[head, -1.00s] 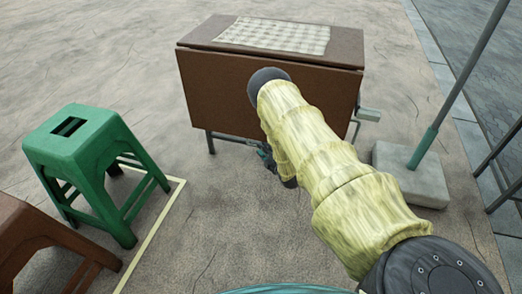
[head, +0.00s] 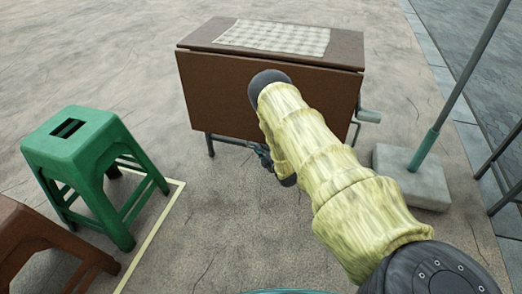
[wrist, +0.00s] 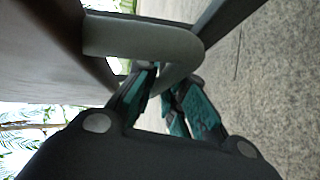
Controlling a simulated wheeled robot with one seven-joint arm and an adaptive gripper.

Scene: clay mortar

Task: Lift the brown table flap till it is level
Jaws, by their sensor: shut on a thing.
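The brown table flap (head: 222,92) hangs down from the front edge of the brown table (head: 347,47) in the head view. In the wrist view the flap (wrist: 45,50) is the brown surface at left. A grey loop handle (wrist: 140,38) sticks out beside it. My gripper (wrist: 165,88) has its teal-and-black fingers at the loop's bend, shut on the handle. In the head view my gripper (head: 264,156) is low at the flap's bottom edge, mostly hidden behind my sleeved arm.
A checked cloth (head: 275,37) lies on the tabletop. A green stool (head: 90,150) and a brown stool (head: 38,245) stand at left. A pole in a concrete base (head: 412,178) stands right of the table. The ground between the green stool and table is clear.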

